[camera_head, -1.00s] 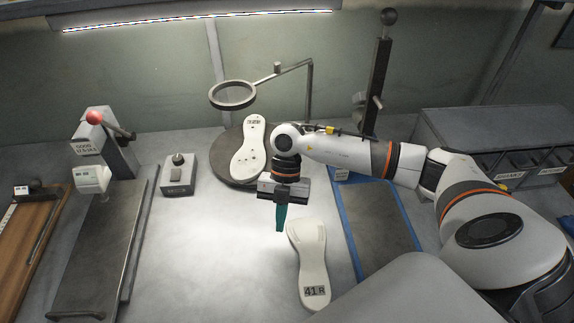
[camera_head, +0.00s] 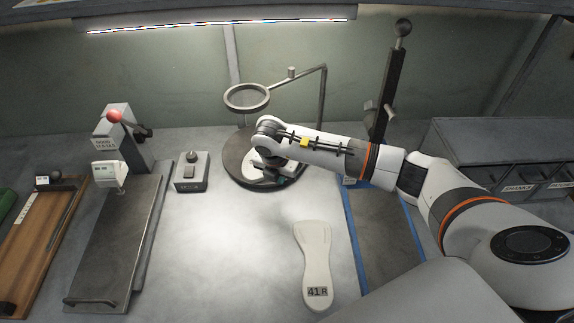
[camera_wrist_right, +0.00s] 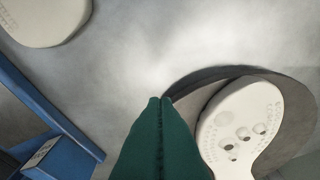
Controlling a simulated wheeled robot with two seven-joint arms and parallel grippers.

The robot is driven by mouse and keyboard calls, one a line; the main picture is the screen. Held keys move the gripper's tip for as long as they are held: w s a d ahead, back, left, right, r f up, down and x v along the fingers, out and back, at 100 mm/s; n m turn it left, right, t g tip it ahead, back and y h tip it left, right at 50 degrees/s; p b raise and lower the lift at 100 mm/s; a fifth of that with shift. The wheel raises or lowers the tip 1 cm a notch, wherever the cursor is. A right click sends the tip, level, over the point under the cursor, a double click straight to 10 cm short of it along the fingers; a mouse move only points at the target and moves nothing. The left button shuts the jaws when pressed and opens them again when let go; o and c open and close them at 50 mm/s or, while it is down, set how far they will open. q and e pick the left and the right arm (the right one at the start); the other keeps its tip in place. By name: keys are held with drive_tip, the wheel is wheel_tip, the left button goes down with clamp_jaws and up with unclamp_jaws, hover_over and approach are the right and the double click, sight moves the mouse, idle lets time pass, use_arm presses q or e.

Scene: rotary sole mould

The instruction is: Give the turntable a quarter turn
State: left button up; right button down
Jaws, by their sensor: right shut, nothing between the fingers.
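The turntable (camera_head: 233,165) is a dark round disc at the back middle of the bench. A white sole mould (camera_head: 251,168) lies on it, mostly hidden behind my right wrist. In the right wrist view the mould (camera_wrist_right: 243,122) shows several holes and lies on the turntable (camera_wrist_right: 291,110). My right gripper (camera_head: 282,182) is at the disc's front right edge, its teal fingers largely hidden by the wrist. In the wrist view the fingers (camera_wrist_right: 160,101) are shut together and empty, with their tips beside the rim. I cannot tell whether they touch it. My left gripper is out of view.
A white sole marked 41 R (camera_head: 315,262) lies on the bench in front. A ring on a stand (camera_head: 246,97) hangs above the turntable. A grey control box (camera_head: 190,172) stands left, a blue-edged mat (camera_head: 352,238) right.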

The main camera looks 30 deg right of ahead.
drive_tip(key=shift+x, duration=0.95)
drive_tip(key=shift+w+d+r+p, duration=0.15)
drive_tip(key=shift+w+d+p, duration=0.7)
drive_tip(key=shift+d, duration=0.2)
drive_tip(key=shift+w+d, duration=0.4)
drive_tip(key=shift+d, duration=0.1)
drive_tip(key=shift+d, duration=0.15)
drive_tip(key=shift+d, duration=0.2)
